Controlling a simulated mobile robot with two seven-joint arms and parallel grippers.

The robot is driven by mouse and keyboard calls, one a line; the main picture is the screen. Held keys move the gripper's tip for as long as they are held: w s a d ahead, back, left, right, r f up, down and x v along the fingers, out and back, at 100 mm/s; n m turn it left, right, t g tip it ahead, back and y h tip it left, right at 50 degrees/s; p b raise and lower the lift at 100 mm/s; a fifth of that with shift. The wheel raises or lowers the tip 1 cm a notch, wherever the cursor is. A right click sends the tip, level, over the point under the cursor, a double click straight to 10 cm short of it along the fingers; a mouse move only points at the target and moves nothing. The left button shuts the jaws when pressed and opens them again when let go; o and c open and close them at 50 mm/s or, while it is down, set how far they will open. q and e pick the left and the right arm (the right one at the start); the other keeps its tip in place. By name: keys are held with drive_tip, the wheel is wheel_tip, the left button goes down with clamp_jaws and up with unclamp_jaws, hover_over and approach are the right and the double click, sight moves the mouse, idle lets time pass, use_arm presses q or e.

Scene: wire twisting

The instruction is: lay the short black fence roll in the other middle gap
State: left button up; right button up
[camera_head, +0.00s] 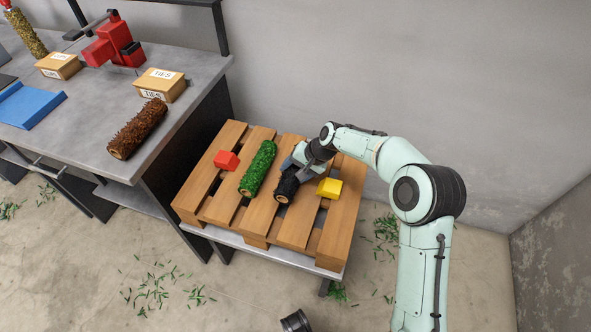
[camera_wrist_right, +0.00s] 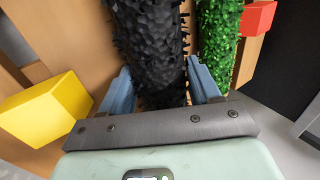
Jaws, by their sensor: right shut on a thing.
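The short black fence roll (camera_head: 286,187) is over the gap between the third and fourth planks of the wooden pallet (camera_head: 340,225). My right gripper (camera_head: 297,168) is shut on it from above. In the right wrist view, the black roll (camera_wrist_right: 150,45) lies between the two blue fingers of my gripper (camera_wrist_right: 160,75). I cannot tell whether the roll touches the planks. A green roll (camera_head: 258,168) lies along the gap to its left, roughly parallel and apart from it. My left gripper is out of view.
A red block (camera_head: 227,160) sits left of the green roll and a yellow block (camera_head: 329,187) right of the black one.

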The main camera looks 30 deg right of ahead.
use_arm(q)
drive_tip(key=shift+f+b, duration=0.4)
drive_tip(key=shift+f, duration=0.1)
use_arm(e)
drive_tip(key=shift+f, duration=0.8)
drive_tip(key=o, duration=1.2)
drive_tip(key=shift+s+f, duration=0.1)
drive_tip(key=shift+s+d+f, duration=0.1)
drive_tip(key=shift+s+f, duration=0.05)
drive_tip(key=shift+f, duration=0.05)
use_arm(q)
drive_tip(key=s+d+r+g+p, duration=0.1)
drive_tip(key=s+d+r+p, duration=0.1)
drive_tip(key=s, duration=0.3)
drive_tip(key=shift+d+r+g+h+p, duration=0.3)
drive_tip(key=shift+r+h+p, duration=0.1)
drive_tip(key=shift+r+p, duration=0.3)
use_arm(e)
drive_tip(key=v, duration=1.4)
drive_tip(key=shift+w+a+r, duration=0.2)
drive_tip(key=shift+w+a, duration=0.15)
drive_tip(key=shift+w, duration=0.05)
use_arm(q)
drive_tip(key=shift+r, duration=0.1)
use_arm(e)
drive_tip(key=shift+r, duration=0.1)
